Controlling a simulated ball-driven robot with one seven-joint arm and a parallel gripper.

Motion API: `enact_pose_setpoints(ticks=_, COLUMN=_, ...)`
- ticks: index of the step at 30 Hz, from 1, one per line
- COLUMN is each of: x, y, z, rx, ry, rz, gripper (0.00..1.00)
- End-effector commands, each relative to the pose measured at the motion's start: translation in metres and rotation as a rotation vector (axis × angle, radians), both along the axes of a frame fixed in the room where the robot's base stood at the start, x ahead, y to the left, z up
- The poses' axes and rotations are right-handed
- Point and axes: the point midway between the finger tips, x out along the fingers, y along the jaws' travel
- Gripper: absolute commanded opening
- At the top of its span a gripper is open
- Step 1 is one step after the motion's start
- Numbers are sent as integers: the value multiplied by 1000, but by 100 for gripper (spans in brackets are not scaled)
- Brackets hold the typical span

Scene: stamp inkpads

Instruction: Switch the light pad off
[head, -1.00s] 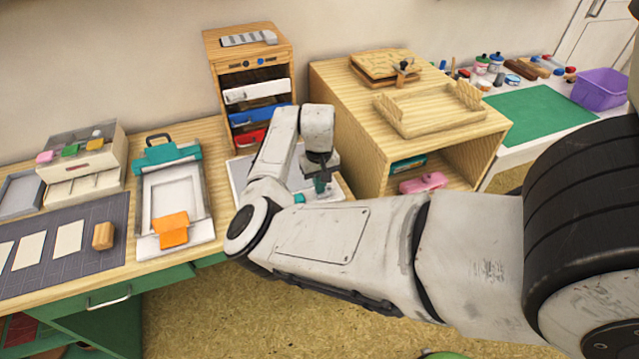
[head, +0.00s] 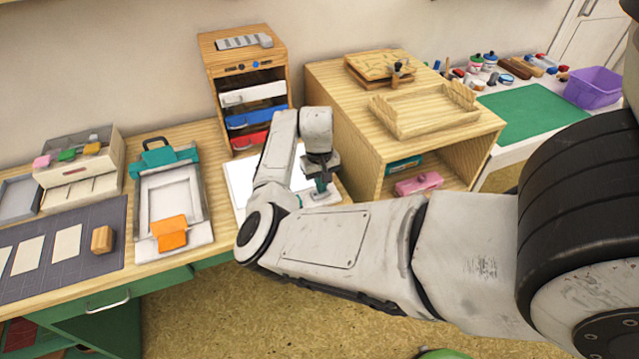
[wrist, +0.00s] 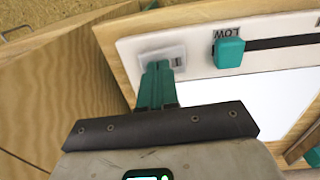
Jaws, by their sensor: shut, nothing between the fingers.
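The light pad is a white frame with a bright white panel (head: 239,181) on the desk, partly hidden behind my arm in the head view. The wrist view shows the panel (wrist: 265,100) beside my fingers. A translucent white switch (wrist: 172,53) sits at the end of the pad's front strip. A teal slider knob (wrist: 228,52) stands beside it, near the word LOW. My gripper (wrist: 157,66) is shut and empty, its teal fingertips at the switch's near edge; I cannot tell whether they touch it. In the head view my gripper (head: 321,191) points down over the pad's right end.
A wooden cabinet (head: 350,140) stands close to the right of my gripper. A drawer unit (head: 218,85) with white, blue and red drawers stands behind the pad. A teal-clamped press board (head: 145,200) with an orange piece lies to the left.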

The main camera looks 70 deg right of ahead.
Motion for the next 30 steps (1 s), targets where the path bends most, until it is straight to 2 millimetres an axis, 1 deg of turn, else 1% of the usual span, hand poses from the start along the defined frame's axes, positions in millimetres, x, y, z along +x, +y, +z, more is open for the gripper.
enact_pose_setpoints(ticks=5, x=1, y=0, z=3, rx=0, ry=-1, rz=1, gripper=0)
enact_pose_setpoints(ticks=8, x=2, y=0, z=10, rx=0, ry=-1, rz=1, gripper=0)
enact_pose_setpoints(ticks=11, x=5, y=0, z=22, rx=0, ry=0, rz=1, gripper=0)
enact_pose_setpoints(ticks=15, x=9, y=1, z=43, rx=0, ry=1, rz=2, gripper=0)
enact_pose_setpoints(ticks=17, x=12, y=1, z=48, rx=-1, ry=0, rz=1, gripper=0)
enact_pose_setpoints(ticks=24, x=19, y=7, z=97, rx=-2, ry=-2, rz=1, gripper=0)
enact_pose_setpoints(ticks=27, x=21, y=9, z=113, rx=-2, ry=-2, rz=1, gripper=0)
enact_pose_setpoints(ticks=30, x=23, y=11, z=125, rx=-1, ry=-1, rz=1, gripper=0)
